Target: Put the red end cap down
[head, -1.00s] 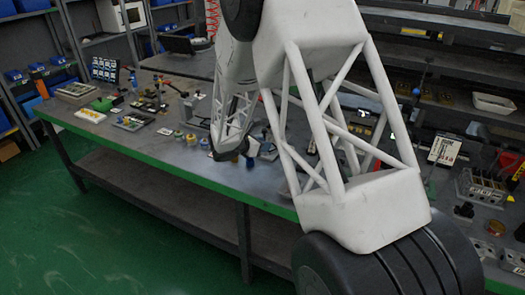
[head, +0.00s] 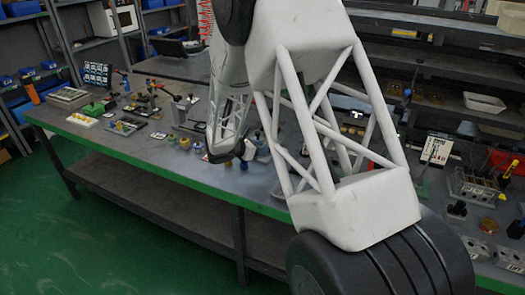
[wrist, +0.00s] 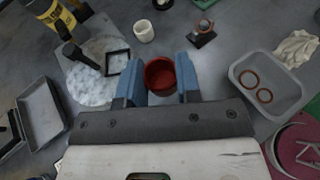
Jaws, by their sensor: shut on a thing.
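The red end cap (wrist: 160,76) is a round, open cup shape in the wrist view. It sits between the two blue fingers of my gripper (wrist: 160,66), which is shut on it. The grey work surface (wrist: 207,68) lies beyond the fingertips. I cannot tell whether the cap touches it. In the head view my gripper (head: 238,152) is over the front part of the green-edged bench (head: 150,165), small and partly hidden by my arm. The cap cannot be made out there.
In the wrist view a grey tray with orange rings (wrist: 285,75) is on the right. A white cup (wrist: 144,31) and a small dark block with a copper ring (wrist: 202,34) stand ahead. A pale round plate with a black tool (wrist: 92,72) and an empty dark tray (wrist: 41,113) are left.

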